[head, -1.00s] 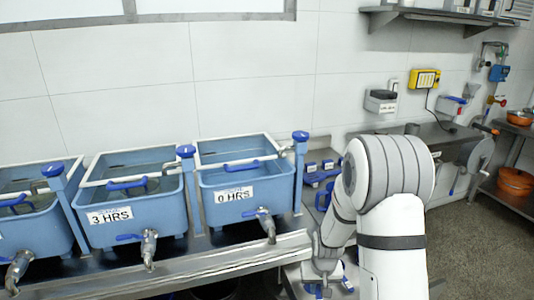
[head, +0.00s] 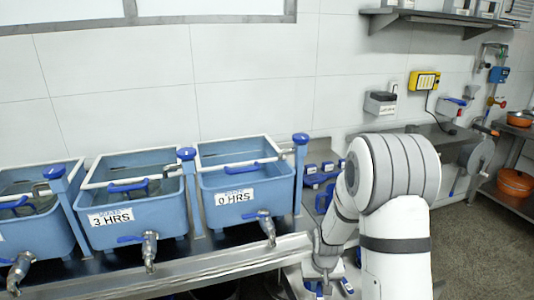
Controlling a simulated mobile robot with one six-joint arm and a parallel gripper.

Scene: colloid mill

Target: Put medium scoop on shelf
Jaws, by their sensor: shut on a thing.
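A grey wall shelf (head: 440,17) is at the top right of the head view, with several containers on it. A second, standing shelf (head: 508,198) at the right edge holds orange pans. My arm reaches down in front of the workbench, and its wrist is low in the middle of the view. My gripper's fingers cannot be made out below the wrist. I cannot make out a medium scoop; small blue pieces near the wrist are too unclear to name.
Blue tanks, including one labelled 3 HRS (head: 133,207) and one labelled 0 HRS (head: 246,190), stand on a metal bench (head: 200,270) at left. Blue items (head: 320,172) lie beside my arm. Wall boxes and pipes hang at right. Grey floor at lower right is clear.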

